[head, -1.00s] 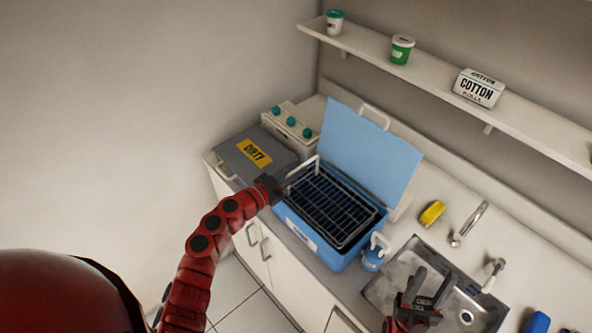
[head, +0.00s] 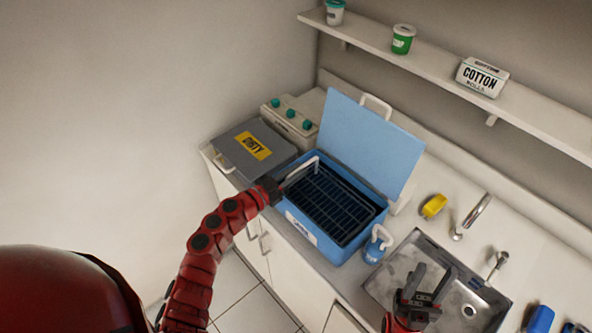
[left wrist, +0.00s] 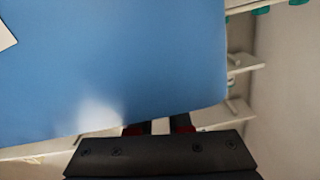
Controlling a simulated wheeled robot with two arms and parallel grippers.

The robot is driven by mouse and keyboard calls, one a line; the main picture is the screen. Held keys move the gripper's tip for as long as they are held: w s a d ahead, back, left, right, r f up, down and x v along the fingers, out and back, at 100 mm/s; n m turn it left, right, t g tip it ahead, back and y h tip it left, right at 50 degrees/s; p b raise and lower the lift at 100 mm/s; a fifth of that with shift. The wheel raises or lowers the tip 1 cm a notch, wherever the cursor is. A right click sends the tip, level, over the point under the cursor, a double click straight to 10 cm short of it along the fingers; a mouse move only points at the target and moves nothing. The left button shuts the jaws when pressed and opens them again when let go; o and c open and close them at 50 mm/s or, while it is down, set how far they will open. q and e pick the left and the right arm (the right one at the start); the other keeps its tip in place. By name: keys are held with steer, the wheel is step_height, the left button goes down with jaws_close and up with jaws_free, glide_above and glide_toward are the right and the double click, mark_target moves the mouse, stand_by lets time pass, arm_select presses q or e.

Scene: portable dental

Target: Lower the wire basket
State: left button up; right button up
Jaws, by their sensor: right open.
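The dark wire basket (head: 333,203) sits down inside the open blue tub (head: 318,246), its grid below the tub's rim. A pale bar handle (head: 303,170) sticks up at the tub's left end. My left gripper (head: 273,189) is at the near left corner of the tub, beside the low end of this handle. Its fingertips are too small and hidden to tell whether they hold the handle. The left wrist view shows mostly a blue panel and dark gripper parts. My right gripper (head: 432,282) is open and empty over the sink.
The tub's blue lid (head: 370,143) stands open behind it. A grey box marked DIRTY (head: 232,157) is to the left. A blue bottle (head: 375,248) stands close to the tub's right end, near the steel sink (head: 462,310). A yellow item (head: 434,206) lies by the tap.

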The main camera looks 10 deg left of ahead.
arm_select(q)
steer(key=o, duration=0.4)
steer(key=shift+a, duration=0.15)
steer(key=p+v, duration=0.4)
steer(key=v, duration=1.3)
steer(key=shift+s+a, duration=0.1)
steer(key=shift+s, duration=0.1)
